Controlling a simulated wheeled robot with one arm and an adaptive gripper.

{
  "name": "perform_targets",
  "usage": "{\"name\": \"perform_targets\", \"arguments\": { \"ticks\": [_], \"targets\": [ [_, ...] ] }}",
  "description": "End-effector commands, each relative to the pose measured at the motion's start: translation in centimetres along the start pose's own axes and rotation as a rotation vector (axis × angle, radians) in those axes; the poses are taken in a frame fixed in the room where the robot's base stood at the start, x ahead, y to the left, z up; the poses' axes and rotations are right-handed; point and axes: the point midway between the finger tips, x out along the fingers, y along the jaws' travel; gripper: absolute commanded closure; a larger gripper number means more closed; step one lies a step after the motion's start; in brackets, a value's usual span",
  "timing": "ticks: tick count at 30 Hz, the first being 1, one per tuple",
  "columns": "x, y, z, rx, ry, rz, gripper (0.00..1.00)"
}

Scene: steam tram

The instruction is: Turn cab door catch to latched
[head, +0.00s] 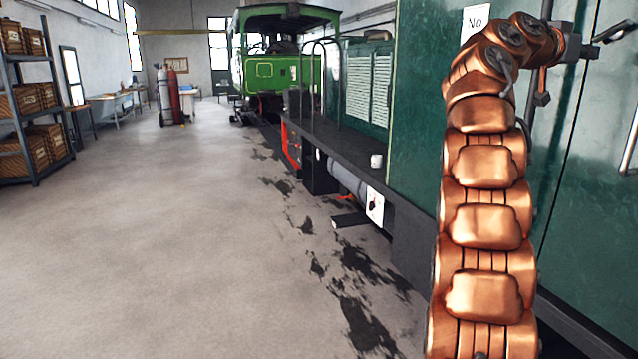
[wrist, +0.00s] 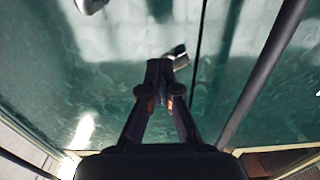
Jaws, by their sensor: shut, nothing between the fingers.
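My gripper (head: 588,50) is at the upper right of the head view, close to the dark green cab side. In the wrist view my gripper (wrist: 160,68) has its fingertips together and nothing is held. A small metal piece, seemingly the cab door catch (wrist: 180,58), is just beyond and slightly right of the tips, beside a dark vertical door seam (wrist: 199,60). I cannot tell whether the tips touch it, nor how it is turned. In the head view I cannot make out the catch for certain near the gripper.
A grab rail (head: 630,140) is at the right edge. A white cup (head: 376,160) stands on the running board. The grey floor (head: 180,230) at left is clear, with shelving (head: 35,100) beyond.

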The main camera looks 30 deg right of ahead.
Motion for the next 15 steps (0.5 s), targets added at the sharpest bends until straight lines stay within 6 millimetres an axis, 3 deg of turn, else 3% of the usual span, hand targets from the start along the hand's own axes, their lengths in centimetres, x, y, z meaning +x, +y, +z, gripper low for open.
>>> {"name": "perform_targets", "arguments": {
  "ticks": [15],
  "targets": [
    [4.8, -0.2, -0.1, -0.004, -0.005, -0.002, 1.0]
  ]
}}
